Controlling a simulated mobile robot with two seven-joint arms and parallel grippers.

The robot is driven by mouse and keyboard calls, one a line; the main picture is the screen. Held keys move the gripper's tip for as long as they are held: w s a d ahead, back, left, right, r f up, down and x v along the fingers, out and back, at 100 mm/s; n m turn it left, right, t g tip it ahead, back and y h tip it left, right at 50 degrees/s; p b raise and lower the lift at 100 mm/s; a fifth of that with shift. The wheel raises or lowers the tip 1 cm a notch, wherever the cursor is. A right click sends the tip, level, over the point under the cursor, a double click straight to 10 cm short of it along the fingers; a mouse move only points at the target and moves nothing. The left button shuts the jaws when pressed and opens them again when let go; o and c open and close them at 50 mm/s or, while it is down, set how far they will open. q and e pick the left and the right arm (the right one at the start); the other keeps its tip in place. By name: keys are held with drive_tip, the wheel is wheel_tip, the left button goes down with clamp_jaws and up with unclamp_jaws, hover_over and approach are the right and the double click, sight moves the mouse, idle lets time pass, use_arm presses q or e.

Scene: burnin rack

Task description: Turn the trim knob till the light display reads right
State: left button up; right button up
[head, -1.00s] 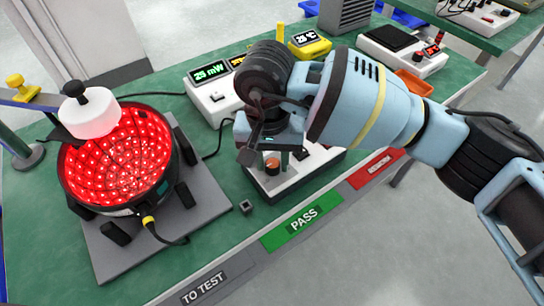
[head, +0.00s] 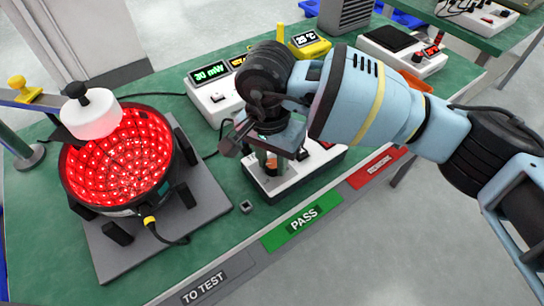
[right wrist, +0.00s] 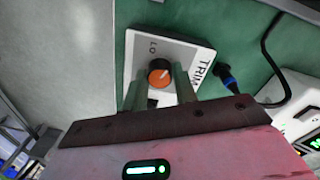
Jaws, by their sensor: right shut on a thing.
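The trim knob, a dark dial with an orange top and a white pointer line, shows in the right wrist view (right wrist: 160,73) on a white box marked TRIM and LO (right wrist: 192,50). In the head view the knob (head: 271,162) is partly hidden by my right gripper. My right gripper (head: 272,168) comes down over the box; in the right wrist view its two fingers (right wrist: 161,82) are shut on the knob, one on each side. The light display (head: 210,72) reads 30 mW in green. A yellow display beside it (head: 237,62) is partly hidden. My left gripper is not in view.
A round lamp bowl lit red (head: 118,165) stands on a grey plate (head: 205,195) at left, with a white, black-knobbed part over its rim. Front-edge labels read TO TEST, PASS (head: 303,218) and a red one. A small dark cube (head: 246,206) lies near the box.

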drive_tip(key=m, duration=0.3)
drive_tip(key=shift+r, duration=0.1)
drive_tip(key=m+p, duration=0.1)
drive_tip(key=m, duration=0.1)
drive_tip(key=shift+m, duration=0.3)
drive_tip(key=shift+m+p, duration=0.45)
drive_tip(key=shift+m, duration=1.25)
drive_tip(key=o, duration=0.8)
drive_tip(key=shift+o, duration=0.9)
